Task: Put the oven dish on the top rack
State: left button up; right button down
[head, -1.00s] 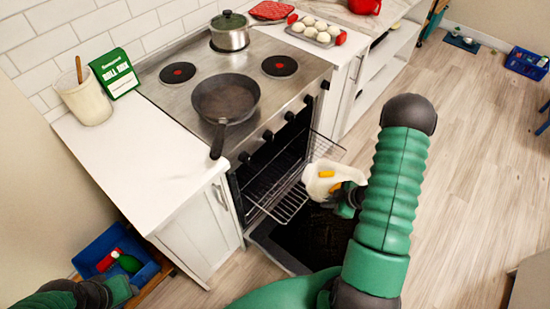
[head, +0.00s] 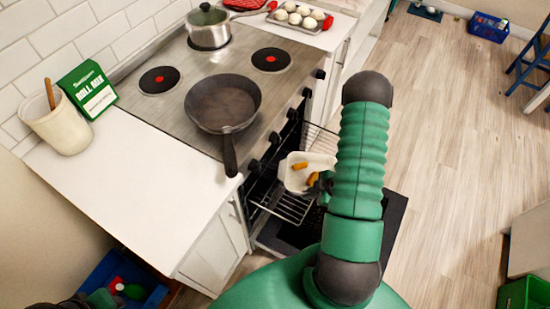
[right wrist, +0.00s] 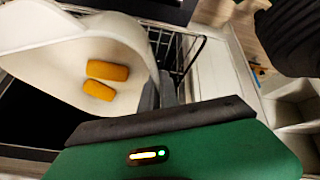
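The white oven dish (head: 296,181) holds a few orange-brown pieces of food and is at the open front of the oven. Wire rack (head: 287,208) shows on both sides of it; I cannot tell whether the dish touches the rack. My right gripper (head: 320,184) is at the dish's right side, partly hidden by my arm. In the right wrist view the dish (right wrist: 45,40) looks tilted, its wall between the grey fingers (right wrist: 158,95). My left gripper (head: 103,298) is cut off at the bottom left, by the blue crate; its fingers are unclear.
A frying pan (head: 222,104) sits on the stove (head: 190,62), its handle jutting over the front edge. A pot (head: 209,28) stands behind. The lowered oven door (head: 391,218) is below the dish. The white counter (head: 130,175) is mostly clear; a blue crate (head: 152,282) is below.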

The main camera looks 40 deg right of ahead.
jog(key=shift+w+r, duration=0.1)
jog(key=shift+w+a+r, duration=0.1)
jog(key=shift+w, duration=0.1)
jog(key=w+a+f, duration=0.1)
jog(key=w, duration=0.5)
jog(key=w+a, duration=0.2)
jog(key=w, duration=0.4)
jog(key=w+a+f, duration=0.1)
jog(key=w+a, duration=0.1)
jog(key=w, duration=0.4)
jog(key=shift+a+f, duration=0.1)
jog(key=shift+f, duration=0.25)
jog(key=shift+w+f+b, duration=0.2)
jog(key=shift+f+b, duration=0.35)
jog(key=shift+f, duration=1.7)
jog(key=c, duration=2)
grip_release()
jog(key=shift+s, duration=0.15)
jog(key=o, duration=0.4)
jog(key=shift+a, duration=0.1)
